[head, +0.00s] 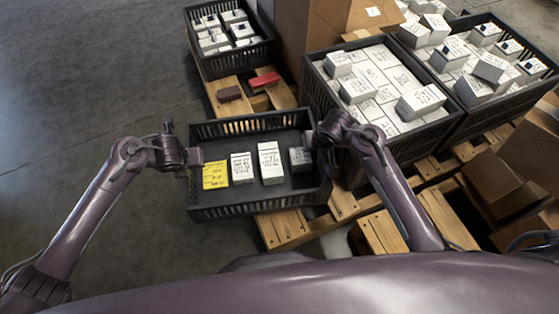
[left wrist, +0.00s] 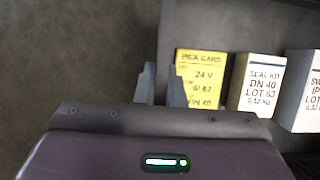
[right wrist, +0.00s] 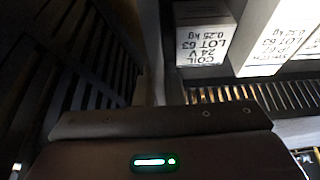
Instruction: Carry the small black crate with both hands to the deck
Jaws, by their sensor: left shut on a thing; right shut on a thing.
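The small black crate (head: 258,124) is in the middle of the head view, between my two arms. It holds a yellow pick card (head: 215,175) at its left and three white boxes, the middle one (head: 270,163) the tallest. My left gripper (head: 193,160) is shut on the crate's left wall; its fingers (left wrist: 162,85) show beside the card in the left wrist view. My right gripper (head: 310,142) is shut on the crate's right wall. Its fingertips are hidden in the right wrist view, where a white coil box (right wrist: 203,40) is close by.
Wooden pallet slats (head: 282,228) show below and right of the crate. Full black crates stand at back left (head: 235,62) and right (head: 445,128). Bare floor (head: 80,90) is at left.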

